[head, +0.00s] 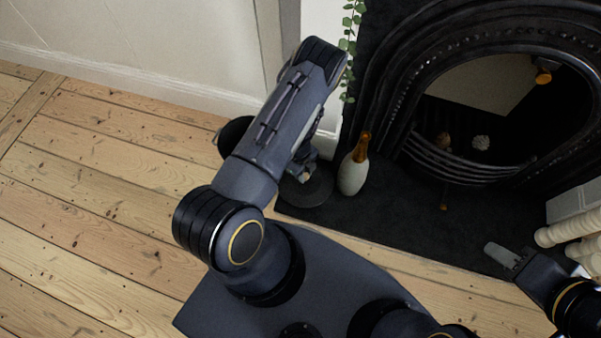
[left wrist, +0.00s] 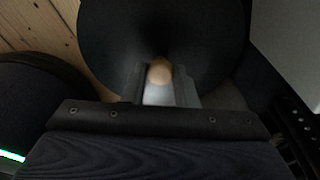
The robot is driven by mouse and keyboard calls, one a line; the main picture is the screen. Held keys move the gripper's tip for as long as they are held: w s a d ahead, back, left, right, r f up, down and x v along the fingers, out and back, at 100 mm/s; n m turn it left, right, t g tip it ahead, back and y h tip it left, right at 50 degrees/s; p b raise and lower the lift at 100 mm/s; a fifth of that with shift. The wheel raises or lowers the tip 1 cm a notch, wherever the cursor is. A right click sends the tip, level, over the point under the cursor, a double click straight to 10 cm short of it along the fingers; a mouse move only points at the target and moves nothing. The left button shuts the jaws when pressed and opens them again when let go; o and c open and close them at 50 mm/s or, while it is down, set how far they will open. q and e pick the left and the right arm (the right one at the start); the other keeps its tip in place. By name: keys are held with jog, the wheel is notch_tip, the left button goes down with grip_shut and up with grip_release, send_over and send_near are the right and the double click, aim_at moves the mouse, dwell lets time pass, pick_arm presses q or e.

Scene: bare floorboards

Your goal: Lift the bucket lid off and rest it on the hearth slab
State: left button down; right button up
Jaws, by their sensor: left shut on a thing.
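The bucket lid is a dark round disc (head: 318,192) with a pale wooden knob (left wrist: 160,72). It lies over the left end of the black hearth slab (head: 395,217); whether it touches the slab I cannot tell. My left gripper (head: 303,174) is above the lid, and in the left wrist view its fingers (left wrist: 160,88) are shut on the knob. A black round shape (head: 231,140), perhaps the bucket, is mostly hidden behind my left arm. My right gripper (head: 503,256) is at the lower right, away from the lid; its finger gap is unclear.
A pale bottle-shaped vase with an orange-brown neck (head: 352,174) stands on the slab just right of the lid. The black fireplace (head: 465,175) is behind it. A trailing plant (head: 349,45) hangs above. Cream rolls (head: 570,232) are at the right. Floorboards at left are clear.

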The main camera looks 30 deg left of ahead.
pick_arm(q)
jog(key=shift+f+b, duration=2.65)
jog(key=shift+f, duration=0.6)
jog(key=shift+f+b, duration=0.45)
jog(key=shift+f, duration=0.15)
jog(key=c, duration=1.1)
grip_release()
jog(key=r+p, duration=0.1)
jog(key=r, duration=0.1)
jog(key=r+p, duration=0.1)
jog(key=r, duration=0.2)
jog(key=a+r+p, duration=0.1)
jog(key=r+p, duration=0.1)
jog(key=r, duration=0.1)
jog(key=shift+a, duration=0.1)
jog(key=shift+f, duration=0.1)
